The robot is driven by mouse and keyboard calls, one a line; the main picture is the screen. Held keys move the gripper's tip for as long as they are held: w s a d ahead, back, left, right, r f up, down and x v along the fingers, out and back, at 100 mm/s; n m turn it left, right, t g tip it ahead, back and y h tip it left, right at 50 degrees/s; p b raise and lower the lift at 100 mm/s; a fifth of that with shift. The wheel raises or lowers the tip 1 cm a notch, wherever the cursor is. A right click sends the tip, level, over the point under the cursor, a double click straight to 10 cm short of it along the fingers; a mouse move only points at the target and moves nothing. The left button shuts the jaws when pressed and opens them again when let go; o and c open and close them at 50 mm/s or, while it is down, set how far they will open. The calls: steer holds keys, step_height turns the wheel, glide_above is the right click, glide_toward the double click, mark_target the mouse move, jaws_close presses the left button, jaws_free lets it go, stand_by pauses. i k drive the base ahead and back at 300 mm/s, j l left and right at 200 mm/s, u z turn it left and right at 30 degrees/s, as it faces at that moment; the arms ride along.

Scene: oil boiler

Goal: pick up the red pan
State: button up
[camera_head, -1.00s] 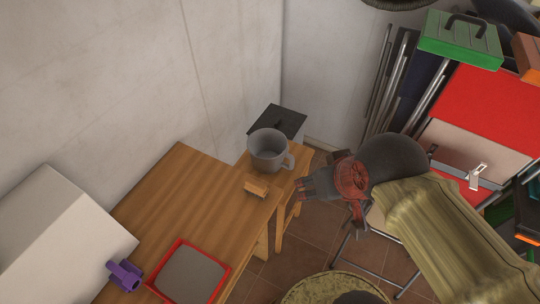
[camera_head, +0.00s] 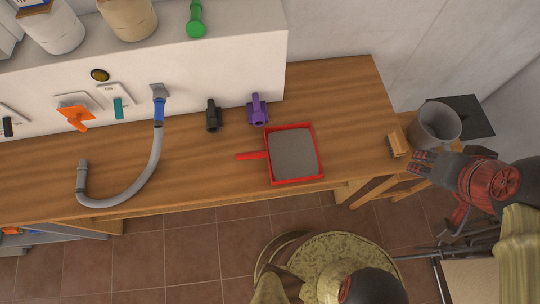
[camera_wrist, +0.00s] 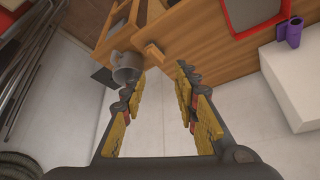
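The red pan (camera_head: 292,154) is square with a grey inside and a short red handle pointing left. It lies flat on the wooden table (camera_head: 225,158), near the front edge, in the head view. Part of it shows at the top of the wrist view (camera_wrist: 252,14). My gripper (camera_head: 418,163) is at the right end of the table in the head view, well to the right of the pan and apart from it. In the wrist view the two yellow-padded fingers (camera_wrist: 160,92) are spread wide with nothing between them.
A grey mug (camera_head: 436,124) and a small wooden block (camera_head: 398,144) are close to my gripper. A purple fitting (camera_head: 258,108) and a black fitting (camera_head: 213,115) stand behind the pan. A grey hose (camera_head: 140,180) lies at left. The table between pan and block is clear.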

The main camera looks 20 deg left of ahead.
mark_target(291, 153)
steer(key=u, duration=1.35)
steer(key=k+l+u, duration=0.15)
steer(key=k+u, duration=0.25)
steer(key=k, duration=0.05)
